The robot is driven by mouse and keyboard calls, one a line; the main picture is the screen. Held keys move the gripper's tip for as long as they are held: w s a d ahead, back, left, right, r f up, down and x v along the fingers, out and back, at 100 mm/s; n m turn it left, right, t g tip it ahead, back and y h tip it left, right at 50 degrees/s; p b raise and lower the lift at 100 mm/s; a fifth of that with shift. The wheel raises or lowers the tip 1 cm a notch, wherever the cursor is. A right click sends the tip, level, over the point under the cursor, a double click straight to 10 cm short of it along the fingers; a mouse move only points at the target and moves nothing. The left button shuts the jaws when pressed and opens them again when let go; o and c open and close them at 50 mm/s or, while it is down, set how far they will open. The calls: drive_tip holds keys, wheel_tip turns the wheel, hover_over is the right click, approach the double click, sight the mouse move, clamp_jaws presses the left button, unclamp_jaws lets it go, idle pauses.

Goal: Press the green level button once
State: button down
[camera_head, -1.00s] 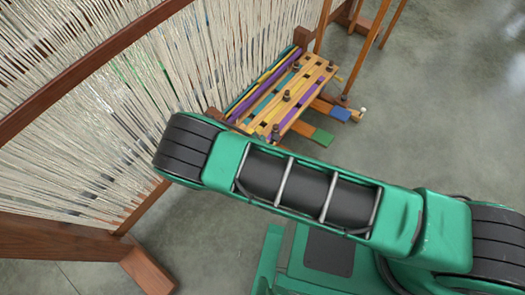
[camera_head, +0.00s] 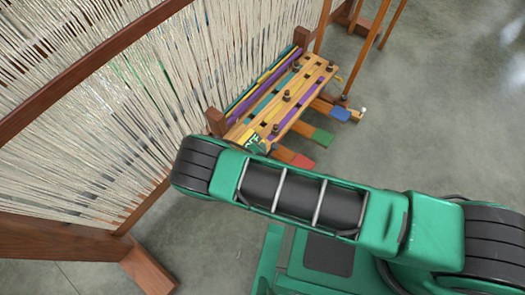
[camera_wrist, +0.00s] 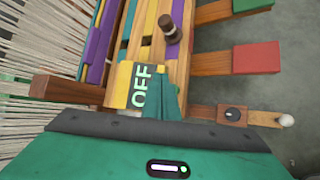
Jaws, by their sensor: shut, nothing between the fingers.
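A green paddle (camera_head: 322,137) sticks out from the right side of a slatted wooden panel (camera_head: 290,97), between a red paddle (camera_head: 303,161) and a blue paddle (camera_head: 340,113). In the wrist view only a sliver of the green paddle (camera_wrist: 252,4) shows at the top edge, beyond the red paddle (camera_wrist: 256,57).
Dark pegs (camera_wrist: 170,28) stand up from the panel. A wooden arm with a black knob (camera_wrist: 232,113) and a white ball end (camera_wrist: 286,120) lies right of my gripper. A loom with white threads (camera_head: 110,110) fills the left. The grey floor (camera_head: 440,110) at right is clear.

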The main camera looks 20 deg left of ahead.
drive_tip(key=shift+f, duration=1.1)
drive_tip(key=shift+f, duration=0.1)
idle(1.2)
drive_tip(key=shift+f, duration=0.3)
drive_tip(key=shift+f, duration=0.45)
idle(0.8)
drive_tip(key=shift+r, duration=0.9)
drive_tip(key=shift+r, duration=0.1)
drive_tip(key=shift+r, duration=2.4)
